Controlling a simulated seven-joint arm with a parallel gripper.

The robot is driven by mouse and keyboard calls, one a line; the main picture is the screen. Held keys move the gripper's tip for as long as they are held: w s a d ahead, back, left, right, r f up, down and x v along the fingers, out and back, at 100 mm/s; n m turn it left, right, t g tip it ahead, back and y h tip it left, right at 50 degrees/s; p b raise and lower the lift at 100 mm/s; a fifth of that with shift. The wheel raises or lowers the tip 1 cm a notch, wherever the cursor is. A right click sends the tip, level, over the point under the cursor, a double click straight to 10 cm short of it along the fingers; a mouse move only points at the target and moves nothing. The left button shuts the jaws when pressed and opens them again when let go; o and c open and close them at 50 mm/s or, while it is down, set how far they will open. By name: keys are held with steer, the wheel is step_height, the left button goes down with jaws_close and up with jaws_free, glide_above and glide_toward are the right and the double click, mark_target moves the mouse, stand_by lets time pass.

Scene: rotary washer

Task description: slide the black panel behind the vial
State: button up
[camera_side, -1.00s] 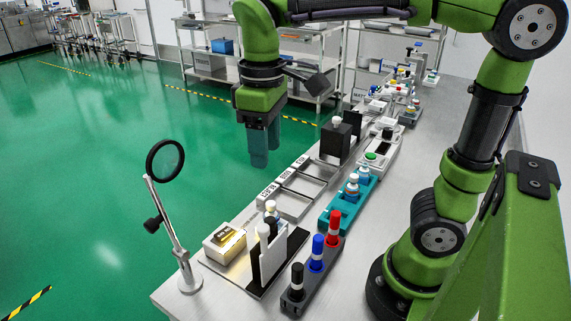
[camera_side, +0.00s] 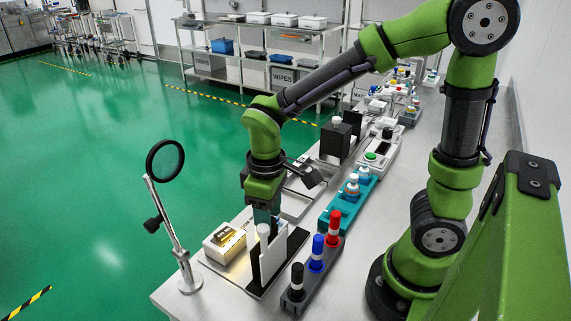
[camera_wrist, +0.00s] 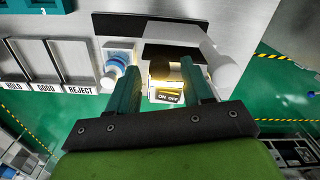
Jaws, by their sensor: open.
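The black panel (camera_wrist: 172,53) shows in the wrist view, with a dark upright handle (camera_wrist: 160,70) between my gripper's two fingers. My gripper (camera_wrist: 161,88) is open, with a finger on each side of that handle; contact cannot be told. In the side view my gripper (camera_side: 264,214) is low over the panel fixture and hides the handle and most of the vial. The vial (camera_wrist: 116,68), with a blue band and pale cap, stands left of the left finger in the wrist view. The white panel (camera_side: 273,256) stands upright in front, its white handle (camera_wrist: 226,75) right of my fingers.
A lit box with an ON/OFF label (camera_side: 226,240) stands left of the panels. A magnifier on a stand (camera_side: 178,245) is at the table's left edge. A marker rack (camera_side: 318,268) stands close on the right. Labelled trays (camera_wrist: 50,62) and a teal vial rack (camera_side: 345,205) lie beyond.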

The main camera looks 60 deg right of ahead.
jaws_close()
stand_by(0.3)
steer(key=d, duration=1)
steer(key=shift+d, duration=0.35)
steer(key=shift+c, duration=1.3)
jaws_free()
steer(key=shift+o, duration=1.3)
steer(key=shift+a, duration=0.1)
steer(key=shift+r, duration=0.1)
